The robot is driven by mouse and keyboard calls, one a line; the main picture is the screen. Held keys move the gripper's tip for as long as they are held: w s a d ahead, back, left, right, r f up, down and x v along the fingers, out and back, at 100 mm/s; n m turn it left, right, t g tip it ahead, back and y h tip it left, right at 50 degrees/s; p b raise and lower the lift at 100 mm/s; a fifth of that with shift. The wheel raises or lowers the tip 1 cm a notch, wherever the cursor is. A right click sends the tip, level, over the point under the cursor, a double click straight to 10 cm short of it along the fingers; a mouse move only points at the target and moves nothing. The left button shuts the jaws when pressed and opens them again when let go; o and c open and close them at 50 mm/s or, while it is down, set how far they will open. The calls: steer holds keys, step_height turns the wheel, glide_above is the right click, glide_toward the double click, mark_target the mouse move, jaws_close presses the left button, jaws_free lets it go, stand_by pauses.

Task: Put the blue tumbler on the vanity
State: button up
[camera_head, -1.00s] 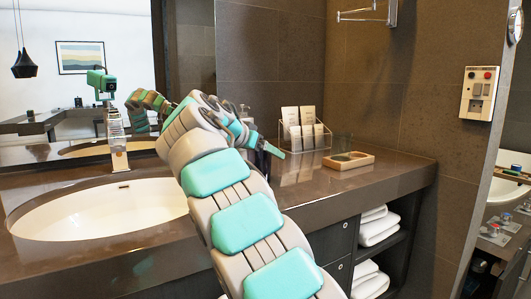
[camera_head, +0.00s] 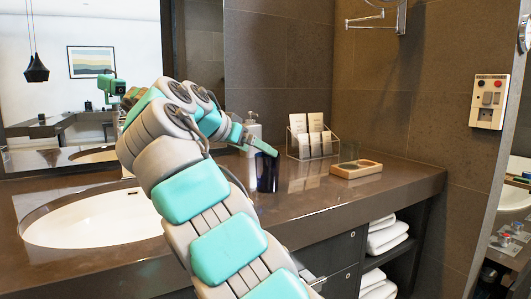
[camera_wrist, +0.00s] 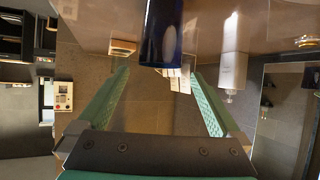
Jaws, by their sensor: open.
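The blue tumbler (camera_head: 266,173) is dark blue and stands upright on the brown vanity top (camera_head: 310,200), right of the sink. My gripper (camera_head: 262,150) is at the tumbler's upper part in the head view, partly hidden behind my arm. In the wrist view, which is upside down, the tumbler (camera_wrist: 162,32) is at the top middle. My gripper's two green fingers (camera_wrist: 160,75) are spread wide, and the tumbler's rim end lies near the gap between their tips. No finger is seen touching it.
A white soap dispenser (camera_head: 253,130) stands behind the tumbler, and a card holder (camera_head: 312,142) behind to the right. The sink (camera_head: 90,222) is at left. The front right counter is clear.

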steer(key=shift+v, duration=1.4)
